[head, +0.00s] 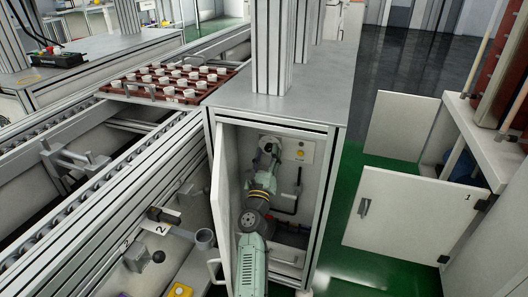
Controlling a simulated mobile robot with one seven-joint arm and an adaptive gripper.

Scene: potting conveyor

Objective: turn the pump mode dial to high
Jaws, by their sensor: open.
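My arm reaches into an open cabinet (330,170) below the grey top. My gripper (270,147) is at the upper back of the cabinet, in front of or against a pale panel (308,146). It is small in this view and is open. A small round yellow knob or button (300,154) shows on the panel just right of the gripper. I cannot make out the pump mode dial or its setting; the gripper covers the panel's left part. I cannot tell whether the fingers touch anything.
The cabinet door (222,205) stands open close to the left of my arm. Dark pipes (287,209) run inside at the right, below the gripper. A conveyor with a tray of white pots (130,85) lies left.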

